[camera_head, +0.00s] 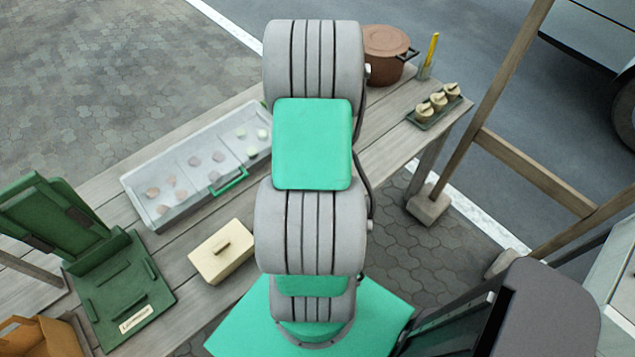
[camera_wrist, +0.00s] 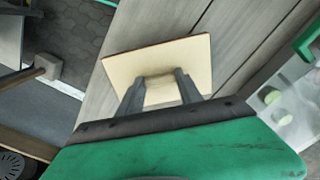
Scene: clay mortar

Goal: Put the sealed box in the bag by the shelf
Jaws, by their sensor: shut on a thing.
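A cream box (camera_head: 222,252) with a closed, handled top sits on the wooden table, left of my arm in the head view. No gripper is on it there. In the wrist view my gripper (camera_wrist: 160,80) is shut on the raised handle of a cream, flat-topped piece (camera_wrist: 190,55). I cannot tell whether it is a whole box or only a lid, nor whether it touches the table. My arm hides the gripper and this piece in the head view. I cannot make out a bag or shelf for certain.
A clear-lidded tray (camera_head: 180,175) with small round pieces lies behind the cream box. A green stand (camera_head: 120,290) and an open orange-brown container (camera_head: 40,338) are at left. A brown pot (camera_head: 385,55) and a small tray (camera_head: 432,122) stand at the far end. A wooden frame (camera_head: 535,172) stands right.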

